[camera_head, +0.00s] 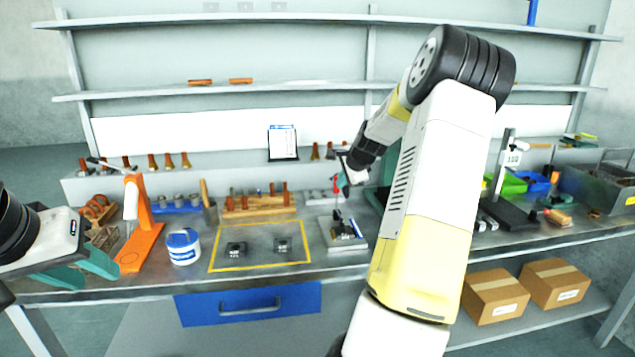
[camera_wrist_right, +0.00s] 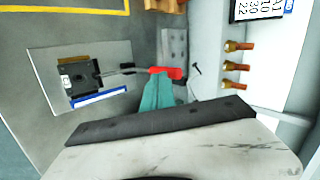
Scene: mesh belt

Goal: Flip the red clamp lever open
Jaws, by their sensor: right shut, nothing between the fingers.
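The red clamp lever (camera_head: 336,185) stands up from a toggle clamp (camera_head: 345,229) on a light base plate (camera_head: 330,246) right of the yellow-outlined area. In the right wrist view the red handle (camera_wrist_right: 168,72) points right from the dark clamp body (camera_wrist_right: 79,77), joined by a thin metal arm. My right gripper (camera_head: 346,189) is shut and empty, its teal fingertips (camera_wrist_right: 157,90) right beside the red handle; I cannot tell whether they touch it. My left gripper (camera_head: 108,272) is at the far left over the bench's front, its teal fingers apart and empty.
An orange stand (camera_head: 141,238) and a white-blue tub (camera_head: 183,247) stand between my left gripper and the yellow-outlined area (camera_head: 258,262). Two small dark blocks lie inside that outline. A wooden rack (camera_head: 258,210) stands behind it. Green and blue bins (camera_head: 535,183) are on the right.

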